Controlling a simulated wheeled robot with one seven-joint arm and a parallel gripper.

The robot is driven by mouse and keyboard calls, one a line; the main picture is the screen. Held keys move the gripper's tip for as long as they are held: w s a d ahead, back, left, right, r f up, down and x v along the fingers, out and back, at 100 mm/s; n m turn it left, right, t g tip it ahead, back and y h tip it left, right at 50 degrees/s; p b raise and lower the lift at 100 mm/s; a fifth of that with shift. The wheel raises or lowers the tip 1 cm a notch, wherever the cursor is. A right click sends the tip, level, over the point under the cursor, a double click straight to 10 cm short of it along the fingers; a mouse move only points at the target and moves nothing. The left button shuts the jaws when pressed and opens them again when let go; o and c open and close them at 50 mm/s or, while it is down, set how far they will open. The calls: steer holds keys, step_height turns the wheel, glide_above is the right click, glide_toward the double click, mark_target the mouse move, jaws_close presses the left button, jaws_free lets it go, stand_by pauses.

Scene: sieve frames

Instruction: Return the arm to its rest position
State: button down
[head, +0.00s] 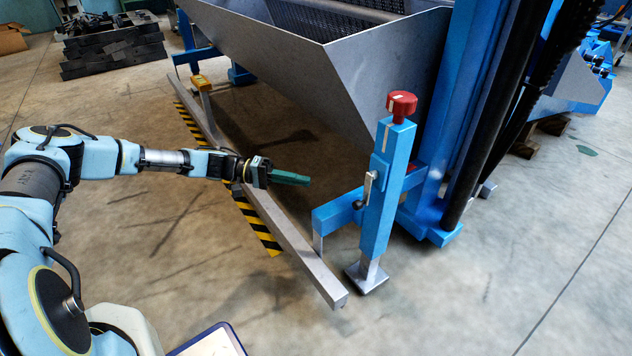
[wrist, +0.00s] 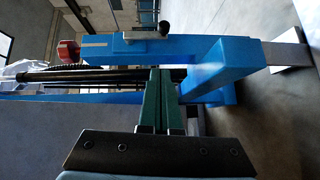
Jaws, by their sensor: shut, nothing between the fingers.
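My gripper (head: 306,180) is at the end of my outstretched arm in the head view, with dark green fingers pointing right. The fingers are shut with nothing between them. They hang in the air in front of the grey hopper, left of the blue post (head: 386,190). In the wrist view my gripper (wrist: 160,72) points towards the blue frame (wrist: 205,60), and the two green fingers lie side by side. I cannot tell the exact gap between the fingertips and the frame.
A grey metal hopper (head: 385,75) stands behind. A red knob (head: 401,104) tops the blue post. A grey floor rail (head: 300,245) runs under my gripper beside black-and-yellow tape (head: 262,232). Dark stacked pieces (head: 112,48) lie at the back left.

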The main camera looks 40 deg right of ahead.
steer(key=shift+w+a, duration=0.5)
steer(key=shift+w, duration=0.05)
steer(key=w+a+r+n+t+y, duration=0.15)
steer(key=a+t+y, duration=0.25)
steer(key=a, duration=0.7)
steer(key=a+r+n+t+y, duration=0.25)
steer(key=a+y, duration=0.25)
steer(key=a, duration=0.6)
steer(key=s+a+r+n+t+y, duration=0.1)
steer(key=a+r+n+t, duration=0.25)
steer(key=a+r, duration=0.5)
steer(key=s+a+r+n+t+y, duration=0.15)
steer(key=a+r+t, duration=0.3)
steer(key=a, duration=0.65)
step_height(320, 180, up, 34)
steer(key=p, duration=3.3)
steer(key=shift+r, duration=0.2)
